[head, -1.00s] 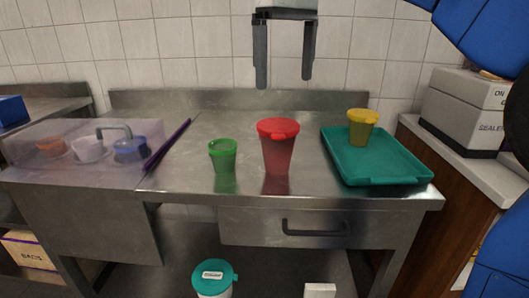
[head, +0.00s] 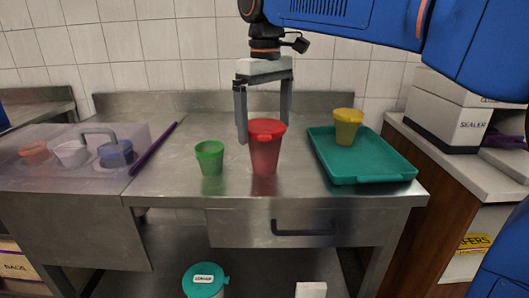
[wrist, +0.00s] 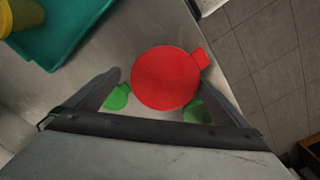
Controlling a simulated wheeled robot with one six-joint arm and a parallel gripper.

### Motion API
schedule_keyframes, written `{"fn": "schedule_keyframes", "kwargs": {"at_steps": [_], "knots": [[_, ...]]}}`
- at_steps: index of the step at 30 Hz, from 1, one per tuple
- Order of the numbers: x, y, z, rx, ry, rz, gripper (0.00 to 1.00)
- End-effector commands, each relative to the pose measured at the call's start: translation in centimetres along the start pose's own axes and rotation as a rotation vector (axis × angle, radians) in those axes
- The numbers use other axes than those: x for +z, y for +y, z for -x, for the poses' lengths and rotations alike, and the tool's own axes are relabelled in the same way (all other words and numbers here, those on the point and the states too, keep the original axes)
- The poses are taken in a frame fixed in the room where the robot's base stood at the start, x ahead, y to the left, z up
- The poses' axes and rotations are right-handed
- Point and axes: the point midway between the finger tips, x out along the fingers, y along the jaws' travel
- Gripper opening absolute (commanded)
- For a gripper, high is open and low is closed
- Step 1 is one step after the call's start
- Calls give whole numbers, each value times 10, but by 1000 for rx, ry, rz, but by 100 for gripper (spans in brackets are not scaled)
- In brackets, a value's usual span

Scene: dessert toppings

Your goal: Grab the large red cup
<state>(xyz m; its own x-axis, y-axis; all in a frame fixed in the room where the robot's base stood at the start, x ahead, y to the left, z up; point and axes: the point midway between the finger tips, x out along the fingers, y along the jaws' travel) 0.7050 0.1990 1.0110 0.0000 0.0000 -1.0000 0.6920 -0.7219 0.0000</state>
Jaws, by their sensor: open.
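The large red cup (head: 265,152) stands upright with its lid on, near the front of the steel table. In the wrist view its round red lid (wrist: 165,78) with a side tab lies between and just beyond my fingertips. My gripper (head: 263,130) is open and empty. It points down behind and above the red cup, with the cup hiding part of the fingers. In the wrist view the finger tips (wrist: 158,82) lie on either side of the lid. I cannot tell whether they touch it.
A smaller green cup (head: 210,158) stands just left of the red cup. A teal tray (head: 365,172) holding a yellow cup (head: 346,128) lies to the right. A purple stick (head: 153,149) and a clear bin (head: 60,170) are at the left.

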Motion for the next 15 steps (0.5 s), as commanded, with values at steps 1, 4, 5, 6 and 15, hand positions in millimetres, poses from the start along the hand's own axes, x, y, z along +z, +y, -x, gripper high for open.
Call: {"fn": "schedule_keyframes", "kwargs": {"at_steps": [1, 4, 5, 6, 15], "knots": [[0, 0, -2, 0, 0, 0, 100], [2, -2, -10, -1, -2, 0, 100], [2, -3, -13, -1, -2, 1, 100], [3, -4, -18, 0, -1, 1, 100], [4, -7, -51, 0, -1, 0, 100]]}}
